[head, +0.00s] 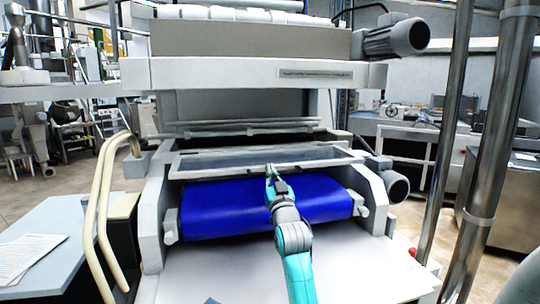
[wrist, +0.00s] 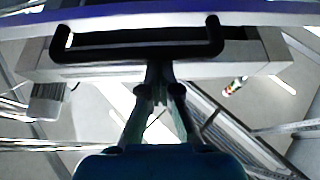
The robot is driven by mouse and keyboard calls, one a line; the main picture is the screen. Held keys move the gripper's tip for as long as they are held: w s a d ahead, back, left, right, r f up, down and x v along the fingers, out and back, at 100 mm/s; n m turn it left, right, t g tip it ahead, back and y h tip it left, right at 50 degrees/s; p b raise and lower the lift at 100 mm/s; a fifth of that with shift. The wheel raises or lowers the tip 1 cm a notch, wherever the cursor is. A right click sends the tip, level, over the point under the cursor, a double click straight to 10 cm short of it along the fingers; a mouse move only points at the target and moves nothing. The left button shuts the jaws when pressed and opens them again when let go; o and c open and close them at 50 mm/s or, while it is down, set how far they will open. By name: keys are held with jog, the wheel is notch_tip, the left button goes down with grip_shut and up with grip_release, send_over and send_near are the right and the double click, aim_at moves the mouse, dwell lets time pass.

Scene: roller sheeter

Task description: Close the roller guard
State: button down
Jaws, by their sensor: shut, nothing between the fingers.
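The roller guard (head: 200,160) is a light grey frame with a see-through window, spanning the machine above the blue belt in the head view. It shows at a shallow angle, and I cannot tell how far open it stands. Its black U-shaped handle (wrist: 100,52) runs across the upper part of the wrist view. My gripper (head: 270,170) is at the guard's front edge, near the middle. In the wrist view my gripper (wrist: 158,68) is shut and empty, its tips at the handle bar. I cannot tell whether they touch it.
The blue belt (head: 225,207) lies beneath my arm, between grey side housings. A white surface (head: 370,270) is in front of it. Cream handrails (head: 100,215) stand at left beside a pale table (head: 60,235). Metal posts (head: 486,170) stand at right.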

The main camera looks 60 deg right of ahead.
notch_tip(320, 180, down, 14)
jog(key=w+d, duration=0.1)
jog(key=shift+w+d+r, duration=0.2)
jog(key=shift+w+r, duration=0.05)
jog(key=shift+w, duration=0.05)
dwell(0.3)
jog(key=r+v, duration=0.1)
jog(key=v, duration=1)
jog(key=shift+s+a, duration=0.5)
jog(key=shift+r, duration=0.15)
